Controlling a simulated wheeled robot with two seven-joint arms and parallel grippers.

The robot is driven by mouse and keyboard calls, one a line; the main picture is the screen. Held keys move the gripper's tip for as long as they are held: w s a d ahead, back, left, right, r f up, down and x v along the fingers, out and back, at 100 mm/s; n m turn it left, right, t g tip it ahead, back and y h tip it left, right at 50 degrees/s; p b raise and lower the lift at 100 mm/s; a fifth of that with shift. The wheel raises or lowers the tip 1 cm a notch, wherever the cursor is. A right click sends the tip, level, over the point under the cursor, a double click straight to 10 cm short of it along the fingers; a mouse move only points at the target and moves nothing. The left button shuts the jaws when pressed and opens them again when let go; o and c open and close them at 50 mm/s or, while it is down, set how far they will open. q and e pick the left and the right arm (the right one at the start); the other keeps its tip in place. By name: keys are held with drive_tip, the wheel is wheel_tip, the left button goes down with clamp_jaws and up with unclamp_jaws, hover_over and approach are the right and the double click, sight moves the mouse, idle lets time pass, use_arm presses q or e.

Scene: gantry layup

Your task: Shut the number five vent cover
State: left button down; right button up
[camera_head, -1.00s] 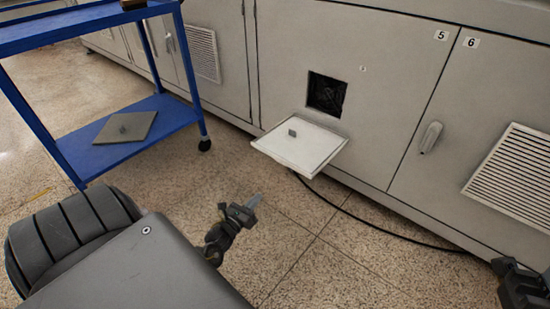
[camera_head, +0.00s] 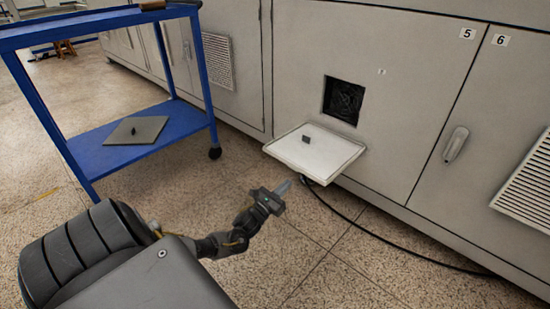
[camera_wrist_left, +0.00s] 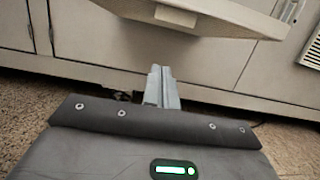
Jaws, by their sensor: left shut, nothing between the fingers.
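The vent cover (camera_head: 325,158) is a pale square flap with a small grey knob. It hangs open, sticking out nearly level below the dark square vent opening (camera_head: 343,101) in the cabinet door labelled 5 (camera_head: 467,33). My left gripper (camera_head: 284,187) is shut and empty, just below and in front of the cover, apart from it. In the left wrist view, the shut fingers (camera_wrist_left: 161,88) point at the lower cabinet. The cover's underside (camera_wrist_left: 200,17) shows above them there. My right gripper is not in view.
A blue cart (camera_head: 95,157) stands at the left, with a loose grey square panel (camera_head: 137,130) on its lower shelf. A black cable (camera_head: 380,240) runs along the floor by the cabinet. A door handle (camera_head: 456,144) and louvred grille (camera_head: 528,185) are at the right.

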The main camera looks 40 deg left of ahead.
use_arm(q)
drive_tip(key=shift+w+r, duration=0.25)
drive_tip(key=shift+r, duration=0.8)
drive_tip(key=shift+w+r, duration=0.2)
drive_tip(key=shift+r, duration=0.85)
